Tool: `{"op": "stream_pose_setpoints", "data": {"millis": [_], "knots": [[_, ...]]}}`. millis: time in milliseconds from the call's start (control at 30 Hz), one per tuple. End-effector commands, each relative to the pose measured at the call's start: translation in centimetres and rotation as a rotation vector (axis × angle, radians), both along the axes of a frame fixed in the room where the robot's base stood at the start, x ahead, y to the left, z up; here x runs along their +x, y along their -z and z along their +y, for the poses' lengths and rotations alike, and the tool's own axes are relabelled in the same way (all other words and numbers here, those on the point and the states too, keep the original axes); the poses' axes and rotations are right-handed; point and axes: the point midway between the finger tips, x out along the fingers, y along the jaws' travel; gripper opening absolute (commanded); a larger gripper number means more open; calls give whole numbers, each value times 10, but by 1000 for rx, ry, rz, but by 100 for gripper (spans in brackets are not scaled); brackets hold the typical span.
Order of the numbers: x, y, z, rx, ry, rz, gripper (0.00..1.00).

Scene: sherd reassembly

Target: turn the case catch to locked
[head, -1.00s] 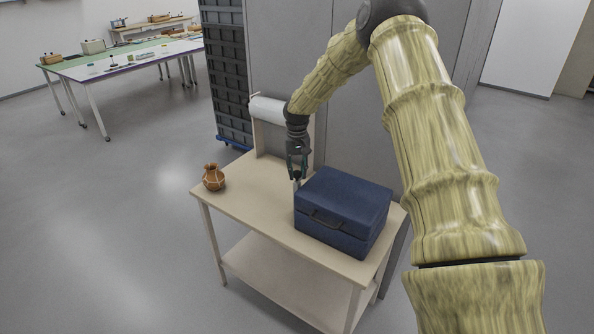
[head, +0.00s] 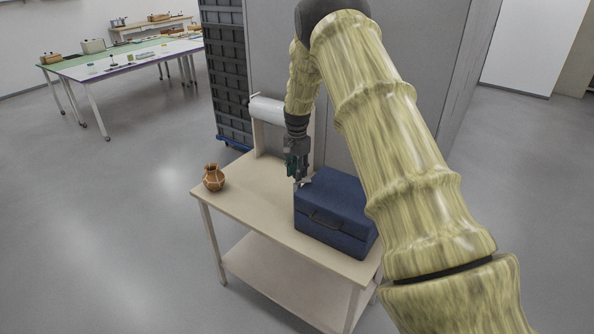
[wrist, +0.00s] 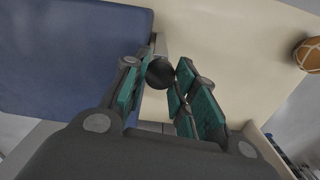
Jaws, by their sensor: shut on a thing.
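The blue case (head: 325,212) stands closed on the wooden bench, its dark handle facing front; my arm covers its right part. In the wrist view the case (wrist: 60,60) fills the upper left. My gripper (head: 297,181) is at the case's left side, near its back corner. In the wrist view my gripper (wrist: 160,85) is shut on a round black knob (wrist: 160,72) beside the case edge, which I take to be the case catch. A small pale metal piece shows next to the knob. I cannot tell which position the catch is in.
The bench (head: 250,205) has free top to the left of the case. An orange-brown jug (head: 213,177) stands at its left end. A white roll (head: 266,108) is at the back. A grey cabinet (head: 420,70) stands behind the bench.

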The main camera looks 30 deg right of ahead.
Motion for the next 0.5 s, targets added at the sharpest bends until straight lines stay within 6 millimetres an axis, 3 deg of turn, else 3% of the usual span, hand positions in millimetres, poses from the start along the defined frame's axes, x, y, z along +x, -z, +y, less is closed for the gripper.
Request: {"op": "stream_pose_setpoints", "data": {"millis": [500], "knots": [[1, -2, -1, -3, 456, -3, 4]]}}
